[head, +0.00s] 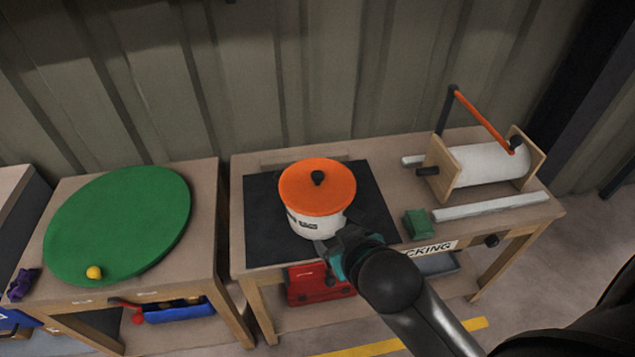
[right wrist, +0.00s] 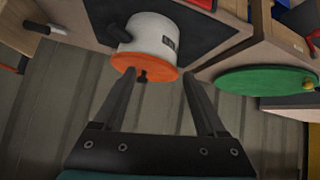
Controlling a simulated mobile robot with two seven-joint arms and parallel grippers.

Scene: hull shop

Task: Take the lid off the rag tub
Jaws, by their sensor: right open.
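The rag tub (head: 309,225) is a white round tub with a dark label, standing upright on a black mat (head: 262,222) on the workbench. Its orange lid (head: 317,196) with a black knob (head: 318,178) sits on top. My right gripper (head: 345,243) is in front of the tub, close to its lower right side. In the right wrist view the fingers of the right gripper (right wrist: 160,85) are spread and empty, with the lid (right wrist: 150,64) and knob (right wrist: 142,76) showing between and beyond them. I cannot tell whether they touch the tub. My left gripper is not in view.
A green disc (head: 120,222) with a yellow ball (head: 94,272) lies on the left table. Right of the tub are a green block (head: 418,223), a pale bar (head: 490,206) and a white roller with a crank (head: 485,165). A red box (head: 315,285) sits below the bench.

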